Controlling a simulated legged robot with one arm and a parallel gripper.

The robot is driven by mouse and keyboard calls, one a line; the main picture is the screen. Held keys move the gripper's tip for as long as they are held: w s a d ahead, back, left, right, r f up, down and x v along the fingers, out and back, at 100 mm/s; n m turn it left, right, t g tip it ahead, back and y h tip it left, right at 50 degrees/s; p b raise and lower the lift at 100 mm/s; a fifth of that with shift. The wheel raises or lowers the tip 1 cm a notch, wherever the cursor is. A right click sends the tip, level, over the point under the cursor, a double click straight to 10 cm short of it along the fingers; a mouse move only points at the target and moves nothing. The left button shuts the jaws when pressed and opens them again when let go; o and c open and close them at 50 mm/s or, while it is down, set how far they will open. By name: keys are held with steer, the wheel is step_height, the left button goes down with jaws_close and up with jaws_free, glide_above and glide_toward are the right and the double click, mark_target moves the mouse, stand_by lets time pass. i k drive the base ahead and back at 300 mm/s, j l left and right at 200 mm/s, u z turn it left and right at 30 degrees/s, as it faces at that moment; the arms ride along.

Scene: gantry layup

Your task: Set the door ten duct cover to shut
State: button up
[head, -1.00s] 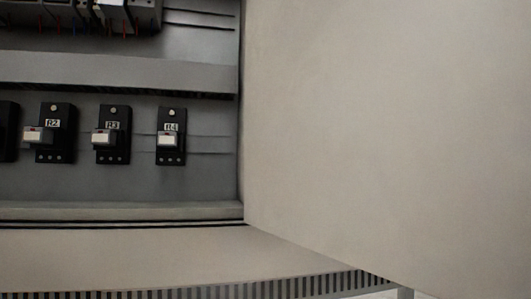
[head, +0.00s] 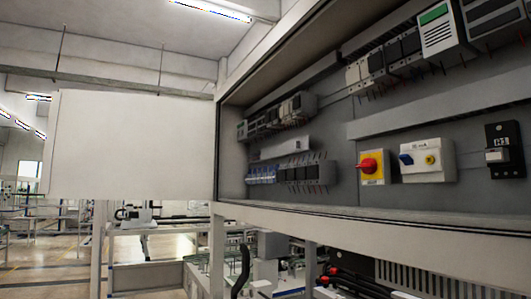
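An open electrical cabinet (head: 340,222) fills the right of the head view. A pale door panel (head: 135,145) stands swung open at its left side. Inside, a long plain grey duct strip (head: 440,112) runs above the row of switches, and a smaller light grey piece (head: 285,148) sits between the two left rows of modules. No label marks any of these as the door ten duct cover, so I cannot tell which it is. My gripper is not in view.
The cabinet holds a red-knobbed yellow switch (head: 372,167), a white box with a blue knob (head: 427,160) and a black relay (head: 504,150). Benches and equipment stand below and behind. Open floor (head: 50,262) shows at the lower left.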

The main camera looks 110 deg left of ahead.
mark_target(301, 144)
steer(key=u, duration=3.5)
